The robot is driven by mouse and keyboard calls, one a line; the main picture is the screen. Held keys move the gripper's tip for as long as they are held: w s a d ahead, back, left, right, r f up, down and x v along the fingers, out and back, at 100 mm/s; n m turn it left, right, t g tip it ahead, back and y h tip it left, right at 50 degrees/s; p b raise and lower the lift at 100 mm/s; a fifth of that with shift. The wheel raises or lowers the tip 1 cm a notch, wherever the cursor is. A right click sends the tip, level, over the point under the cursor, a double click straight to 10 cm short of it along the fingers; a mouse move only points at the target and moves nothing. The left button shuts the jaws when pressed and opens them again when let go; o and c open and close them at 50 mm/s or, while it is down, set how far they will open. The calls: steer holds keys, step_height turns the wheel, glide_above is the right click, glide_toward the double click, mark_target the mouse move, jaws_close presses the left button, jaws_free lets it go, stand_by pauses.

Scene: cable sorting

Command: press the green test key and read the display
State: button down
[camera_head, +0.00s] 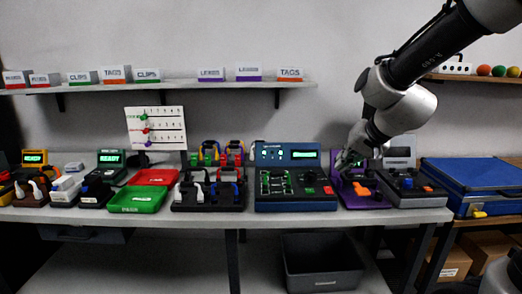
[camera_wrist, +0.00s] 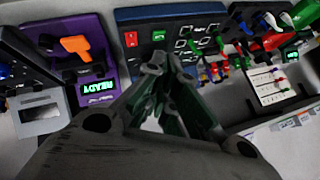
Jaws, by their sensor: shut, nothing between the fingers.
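The blue test unit (camera_head: 295,203) stands near the middle of the bench, its upright back panel carrying a lit green display (camera_head: 305,154) too small to read. The green key (camera_head: 310,190) is on its deck, left of a red key (camera_head: 327,190). In the wrist view the green key (camera_wrist: 158,35) and red key (camera_wrist: 131,39) show just beyond the fingertips. My gripper (camera_head: 343,161) is shut and empty, above and right of the green key, apart from it. It also shows in the wrist view (camera_wrist: 165,64), where the fingers hide part of the blue unit.
A purple unit (camera_head: 363,201) with an orange lever (camera_wrist: 76,45) and a display reading READY (camera_wrist: 97,87) stands right of the blue unit. A grey unit (camera_head: 412,197) and blue case (camera_head: 470,181) are further right. Cable racks (camera_head: 207,203) and trays (camera_head: 138,198) stand left.

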steer(key=s+d+r+n+g+h, duration=0.1)
steer(key=s+d, duration=0.5)
steer(key=s, duration=0.6)
steer(key=s+d+r+n+g+h, duration=0.2)
steer(key=s+d, duration=0.4)
steer(key=s, duration=0.6)
steer(key=shift+d+r, duration=0.15)
steer(key=shift+r, duration=0.05)
